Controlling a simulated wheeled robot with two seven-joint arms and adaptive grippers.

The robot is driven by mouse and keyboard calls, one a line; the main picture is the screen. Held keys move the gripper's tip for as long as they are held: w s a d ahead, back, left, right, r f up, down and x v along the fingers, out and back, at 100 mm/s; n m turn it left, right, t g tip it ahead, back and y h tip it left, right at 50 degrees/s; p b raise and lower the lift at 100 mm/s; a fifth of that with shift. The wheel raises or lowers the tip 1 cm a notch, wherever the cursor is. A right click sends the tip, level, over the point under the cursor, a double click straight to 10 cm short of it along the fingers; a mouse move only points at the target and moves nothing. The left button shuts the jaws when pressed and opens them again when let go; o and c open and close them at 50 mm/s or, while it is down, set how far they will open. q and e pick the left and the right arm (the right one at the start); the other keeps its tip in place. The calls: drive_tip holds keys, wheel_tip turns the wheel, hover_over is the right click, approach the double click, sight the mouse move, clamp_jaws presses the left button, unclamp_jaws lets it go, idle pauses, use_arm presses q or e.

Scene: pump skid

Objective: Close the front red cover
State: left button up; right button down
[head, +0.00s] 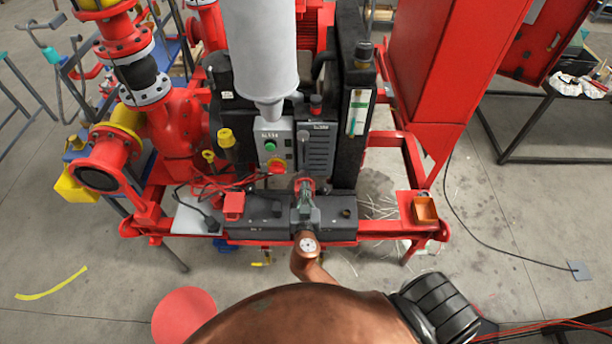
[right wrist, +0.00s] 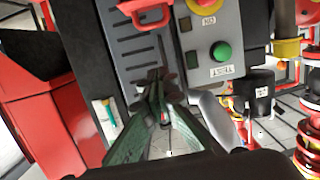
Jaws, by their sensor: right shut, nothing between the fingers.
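A small red cover-like part (head: 304,183) stands at the back of the dark battery boxes, below the control panel. It shows as a red loop at the top of the right wrist view (right wrist: 145,12). A second, square red cap (head: 232,205) sits on the left battery box (head: 262,210). I cannot tell for sure which is the front red cover. My right gripper (head: 305,192) is shut and empty, just in front of the red loop and partly hiding it. In the right wrist view its fingertips (right wrist: 158,88) overlap the grey slotted panel. My left gripper is not in view.
The control box (head: 274,143) with a green button and a red stop knob stands behind the batteries. The red skid frame (head: 380,232) runs along the front. A black cable and red leads lie at left by the square cap.

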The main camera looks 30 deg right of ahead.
drive_tip(key=p+x, duration=0.3)
drive_tip(key=x, duration=0.7)
drive_tip(key=shift+w+r, duration=0.1)
drive_tip(key=shift+r, duration=0.05)
drive_tip(key=shift+s+a+f+p, duration=0.15)
drive_tip(key=shift+s+f, duration=0.2)
drive_tip(key=shift+f, duration=0.25)
drive_tip(key=shift+s+a+f+p, duration=0.2)
drive_tip(key=shift+s+f, duration=0.15)
drive_tip(key=shift+f, duration=0.3)
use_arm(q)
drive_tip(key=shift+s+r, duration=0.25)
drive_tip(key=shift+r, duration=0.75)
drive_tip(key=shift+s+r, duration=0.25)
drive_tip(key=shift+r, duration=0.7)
use_arm(e)
drive_tip(key=shift+s+a+f, duration=0.2)
drive_tip(key=shift+s+f, duration=0.05)
drive_tip(key=shift+f, duration=0.3)
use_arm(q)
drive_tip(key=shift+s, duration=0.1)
